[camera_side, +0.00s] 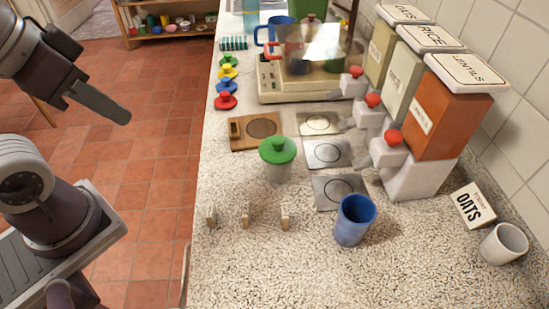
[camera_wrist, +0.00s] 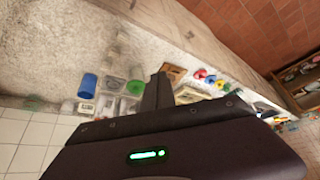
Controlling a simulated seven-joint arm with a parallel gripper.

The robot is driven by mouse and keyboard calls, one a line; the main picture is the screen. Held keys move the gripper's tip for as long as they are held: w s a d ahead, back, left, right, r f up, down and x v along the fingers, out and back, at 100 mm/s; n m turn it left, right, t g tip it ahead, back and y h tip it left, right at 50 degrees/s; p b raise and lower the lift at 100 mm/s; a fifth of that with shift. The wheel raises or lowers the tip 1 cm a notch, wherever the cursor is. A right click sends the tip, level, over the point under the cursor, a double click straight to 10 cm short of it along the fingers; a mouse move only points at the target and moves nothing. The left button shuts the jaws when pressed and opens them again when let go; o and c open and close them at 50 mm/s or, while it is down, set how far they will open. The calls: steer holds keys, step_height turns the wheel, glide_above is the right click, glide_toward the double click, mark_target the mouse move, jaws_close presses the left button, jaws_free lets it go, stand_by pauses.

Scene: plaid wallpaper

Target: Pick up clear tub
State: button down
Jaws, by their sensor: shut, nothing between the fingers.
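A clear tub (camera_side: 278,172) with a green lid (camera_side: 278,150) stands upright on the speckled counter, left of the metal plates. In the wrist view a green round patch (camera_wrist: 134,87) just left of my finger looks like its lid. My gripper (camera_side: 122,115) is at the upper left of the side view, over the tiled floor and well left of the counter. Its fingers are together with nothing held. In the wrist view my gripper (camera_wrist: 158,84) shows as one dark finger shape, apart from the tub.
A blue cup (camera_side: 354,222) stands right of the tub, and small wooden holders (camera_side: 245,213) stand in front. The counter's front is clear.

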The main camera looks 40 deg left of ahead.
stand_by(0.3)
steer(key=shift+c, duration=1.4)
jaws_free()
